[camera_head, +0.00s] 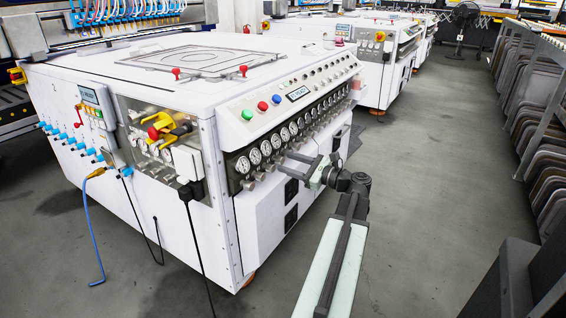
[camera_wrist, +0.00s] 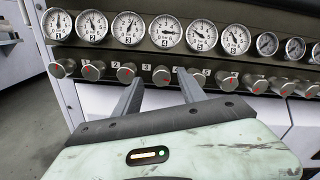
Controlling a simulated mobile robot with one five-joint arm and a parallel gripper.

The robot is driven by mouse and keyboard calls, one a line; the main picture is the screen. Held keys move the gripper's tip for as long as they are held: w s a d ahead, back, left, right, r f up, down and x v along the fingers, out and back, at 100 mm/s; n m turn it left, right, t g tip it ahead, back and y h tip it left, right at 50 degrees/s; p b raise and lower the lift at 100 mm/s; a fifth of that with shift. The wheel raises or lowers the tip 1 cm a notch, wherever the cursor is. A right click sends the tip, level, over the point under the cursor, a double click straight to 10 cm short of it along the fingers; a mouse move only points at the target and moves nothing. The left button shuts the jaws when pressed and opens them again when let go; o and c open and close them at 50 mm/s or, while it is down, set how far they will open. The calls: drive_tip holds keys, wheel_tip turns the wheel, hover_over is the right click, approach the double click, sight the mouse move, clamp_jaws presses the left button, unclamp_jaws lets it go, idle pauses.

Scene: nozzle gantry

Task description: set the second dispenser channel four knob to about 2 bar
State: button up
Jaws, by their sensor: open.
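A row of round white pressure gauges sits above a row of metal knobs on the white machine (camera_head: 130,80). In the wrist view the fourth gauge from the left (camera_wrist: 165,31) is above a silver knob (camera_wrist: 161,75); its needle points roughly right, but the value is too small to read. Small number tags lie between the knobs; I cannot tell which tag belongs to which knob. My gripper (camera_wrist: 159,78) is open, with one finger on each side of this knob; contact is not clear. In the head view my gripper (camera_head: 300,168) is in front of the knob row.
Above the gauges the panel has green, red and blue buttons (camera_head: 262,106) and a small display (camera_head: 298,93). A black cable (camera_head: 197,240) hangs at the machine's near corner. Racks of trays (camera_head: 535,110) line the right. The grey aisle floor (camera_head: 430,150) is free.

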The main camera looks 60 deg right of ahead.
sight(280, 160)
drive_tip(key=shift+w+d, duration=0.15)
drive_tip(key=shift+w, duration=1.25)
drive_tip(key=shift+c, duration=0.3)
